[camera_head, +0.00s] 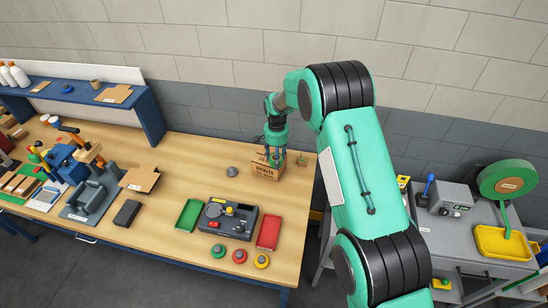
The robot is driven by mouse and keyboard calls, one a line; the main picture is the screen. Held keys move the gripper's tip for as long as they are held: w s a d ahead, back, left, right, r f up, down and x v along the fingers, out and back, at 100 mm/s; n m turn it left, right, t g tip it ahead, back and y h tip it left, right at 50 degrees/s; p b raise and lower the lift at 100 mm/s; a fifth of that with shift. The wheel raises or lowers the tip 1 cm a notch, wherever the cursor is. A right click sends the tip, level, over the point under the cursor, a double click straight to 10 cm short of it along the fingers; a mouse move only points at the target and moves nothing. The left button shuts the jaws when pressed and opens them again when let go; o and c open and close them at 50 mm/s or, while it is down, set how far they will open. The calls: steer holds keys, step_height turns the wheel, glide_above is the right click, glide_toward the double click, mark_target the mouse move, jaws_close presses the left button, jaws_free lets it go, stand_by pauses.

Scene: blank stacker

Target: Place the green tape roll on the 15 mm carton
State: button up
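My gripper (275,154) points down at the back right of the wooden bench, right over a brown cardboard carton (266,172) with dark print. The print is too small to read, so I cannot tell whether it says 15 mm. The fingers are at the carton's top and partly hide it. Whether they are open, shut or holding something is too small to tell. A large green roll (497,181) with a pale label stands upright on the grey cart at the right, with a green strip hanging down. No smaller green tape roll can be made out.
A small brownish block (302,161) lies right of the carton, and a grey knob-like piece (232,171) lies to its left. Green (189,215) and red (269,232) trays flank a dark device (228,219). A blue shelf (75,92) stands at the back left.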

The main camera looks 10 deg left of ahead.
mark_target(274, 157)
steer(key=shift+w+a+f+p, duration=0.1)
steer(key=shift+w+a, duration=0.2)
steer(key=shift+w, duration=0.35)
steer(key=shift+w+a+f+p, duration=0.1)
steer(key=shift+w+a, duration=0.2)
steer(key=shift+w, duration=0.35)
steer(key=shift+w+a+p, duration=0.1)
steer(key=shift+w+a, duration=0.2)
steer(key=shift+w, duration=0.35)
steer(key=shift+f, duration=0.1)
steer(key=shift+f+p, duration=0.45)
steer(key=shift+f, duration=1.2)
steer(key=shift+f, duration=0.1)
steer(key=o, duration=1.2)
steer(key=shift+c, duration=0.2)
step_height(274, 157, up, 12)
steer(key=b, duration=0.2)
